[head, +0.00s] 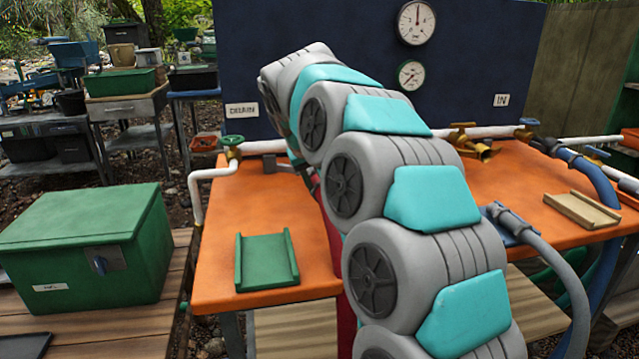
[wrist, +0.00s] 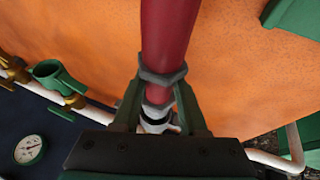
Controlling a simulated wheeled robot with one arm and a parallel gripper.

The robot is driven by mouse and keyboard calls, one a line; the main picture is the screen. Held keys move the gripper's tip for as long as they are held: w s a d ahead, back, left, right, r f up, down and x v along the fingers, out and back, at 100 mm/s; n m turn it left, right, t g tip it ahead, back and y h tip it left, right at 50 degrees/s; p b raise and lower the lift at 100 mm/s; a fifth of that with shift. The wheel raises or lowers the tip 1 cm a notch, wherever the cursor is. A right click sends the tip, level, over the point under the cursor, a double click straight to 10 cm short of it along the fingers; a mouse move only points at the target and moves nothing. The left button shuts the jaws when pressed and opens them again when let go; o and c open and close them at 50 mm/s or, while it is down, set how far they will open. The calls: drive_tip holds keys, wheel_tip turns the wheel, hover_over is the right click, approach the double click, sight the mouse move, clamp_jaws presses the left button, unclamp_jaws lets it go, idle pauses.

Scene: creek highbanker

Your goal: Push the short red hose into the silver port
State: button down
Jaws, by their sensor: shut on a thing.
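The red hose (wrist: 167,38) runs down from the top of the wrist view to my gripper (wrist: 160,84). My gripper is shut on it near its end, at a grey collar (wrist: 162,76). A short red part shows below the collar. Just below that sits a pale silvery fitting (wrist: 156,122), which looks like the silver port. It is partly hidden by my gripper's body, and I cannot tell whether the hose end is inside it or only against it. In the head view my arm hides the gripper and port; a strip of red hose (head: 337,262) shows beside the arm.
The orange bench (head: 215,262) carries a green tray (head: 266,262) and a tan tray (head: 582,209). White pipe with brass valves (head: 470,140) runs along the back, below gauges (head: 417,22) on a dark panel. A grey hose (head: 560,265) hangs at right. A green box (head: 85,245) stands at left.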

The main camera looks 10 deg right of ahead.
drive_tip(key=shift+w+r, duration=0.1)
drive_tip(key=shift+w, duration=1.9)
idle(1.6)
idle(0.6)
drive_tip(key=shift+c, duration=1.8)
unclamp_jaws()
drive_tip(key=v, duration=0.7)
drive_tip(key=shift+s+r, duration=0.25)
drive_tip(key=shift+r, duration=0.05)
